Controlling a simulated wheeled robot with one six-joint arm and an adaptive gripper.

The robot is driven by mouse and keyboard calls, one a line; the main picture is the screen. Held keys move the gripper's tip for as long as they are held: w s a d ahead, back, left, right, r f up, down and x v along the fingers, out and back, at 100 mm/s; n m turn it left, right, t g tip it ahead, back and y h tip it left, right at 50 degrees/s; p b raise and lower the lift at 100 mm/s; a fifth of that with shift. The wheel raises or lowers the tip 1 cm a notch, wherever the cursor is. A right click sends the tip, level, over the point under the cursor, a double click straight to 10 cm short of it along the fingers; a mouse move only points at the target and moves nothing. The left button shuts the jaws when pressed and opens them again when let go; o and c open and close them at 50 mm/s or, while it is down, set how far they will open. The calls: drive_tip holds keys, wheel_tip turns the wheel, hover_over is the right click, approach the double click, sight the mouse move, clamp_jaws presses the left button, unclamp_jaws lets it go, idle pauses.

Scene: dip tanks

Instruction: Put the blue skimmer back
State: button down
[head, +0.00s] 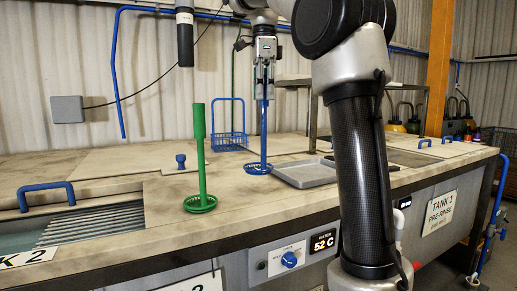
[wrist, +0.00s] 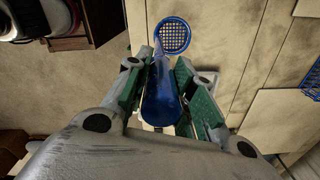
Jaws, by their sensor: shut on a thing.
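The blue skimmer (head: 264,125) hangs upright from my gripper (head: 265,66), handle up and round perforated head down. Its head is low over the beige counter (head: 150,222), left of the grey tray (head: 305,174); I cannot tell whether it touches the counter. In the wrist view the blue handle (wrist: 161,103) is between the green-padded fingers of my gripper (wrist: 160,85), which is shut on it. The perforated head (wrist: 175,36) shows beyond the fingers.
A green skimmer (head: 201,160) stands upright on the counter at left. A blue wire basket (head: 229,141) is behind. A small blue knob (head: 181,160) sits on a lid near the green skimmer. An open tank (head: 80,226) is at far left. A dial panel (head: 289,259) is on the front.

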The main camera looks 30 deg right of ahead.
sight(264, 106)
wheel_tip(264, 106, down, 7)
drive_tip(key=shift+f, duration=0.1)
idle(0.4)
drive_tip(key=c, duration=1.2)
unclamp_jaws()
drive_tip(key=shift+f, duration=0.1)
wheel_tip(264, 106, up, 8)
drive_tip(key=shift+s+f, duration=0.1)
